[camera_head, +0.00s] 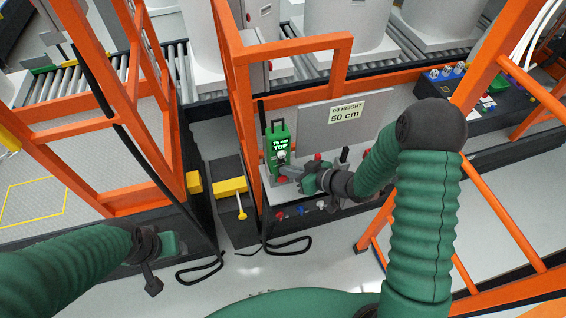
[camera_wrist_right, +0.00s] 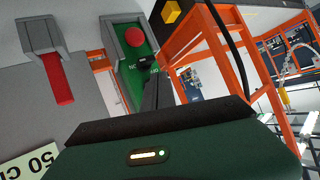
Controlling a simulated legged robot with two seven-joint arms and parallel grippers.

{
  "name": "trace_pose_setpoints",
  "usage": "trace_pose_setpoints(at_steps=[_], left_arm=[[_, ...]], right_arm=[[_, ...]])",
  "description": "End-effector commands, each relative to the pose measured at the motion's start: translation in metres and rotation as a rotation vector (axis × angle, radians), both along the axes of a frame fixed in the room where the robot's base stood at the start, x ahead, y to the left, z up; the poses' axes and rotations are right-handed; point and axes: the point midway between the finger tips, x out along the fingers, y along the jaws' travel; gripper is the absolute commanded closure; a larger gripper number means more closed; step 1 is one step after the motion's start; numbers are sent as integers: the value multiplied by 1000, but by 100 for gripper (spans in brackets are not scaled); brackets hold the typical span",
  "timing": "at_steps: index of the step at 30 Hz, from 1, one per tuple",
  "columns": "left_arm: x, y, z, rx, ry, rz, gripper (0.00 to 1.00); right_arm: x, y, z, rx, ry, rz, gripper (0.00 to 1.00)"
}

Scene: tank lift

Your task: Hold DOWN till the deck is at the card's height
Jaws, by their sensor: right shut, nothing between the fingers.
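The card (camera_head: 345,113) reads "D3 HEIGHT 50 cm" on a grey panel; part of it shows in the right wrist view (camera_wrist_right: 28,162). A green control box (camera_head: 279,131) left of it has a lit display that seems to read "TOP". My right gripper (camera_head: 284,171) is shut and empty at the box's lower part. In the right wrist view its fingers (camera_wrist_right: 150,72) are just below a round red button (camera_wrist_right: 134,37) on a green face; contact cannot be told. My left gripper (camera_head: 152,285) hangs low at the left. Which surface is the deck is unclear.
Orange frames (camera_head: 240,100) stand around the panel. A grey floor with a yellow outline (camera_head: 40,200) lies at the left. A roller conveyor (camera_head: 75,80) runs behind. Black cables lie on the pale floor. A red lever (camera_wrist_right: 58,78) is beside the button.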

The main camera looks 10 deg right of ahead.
Motion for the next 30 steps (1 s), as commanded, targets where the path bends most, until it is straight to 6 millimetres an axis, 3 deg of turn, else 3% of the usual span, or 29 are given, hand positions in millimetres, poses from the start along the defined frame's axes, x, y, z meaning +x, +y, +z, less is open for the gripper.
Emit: trace_pose_setpoints(at_steps=[30], left_arm=[[0,0,2,0,0,0,45]], right_arm=[[9,0,0,1,-1,0,100]])
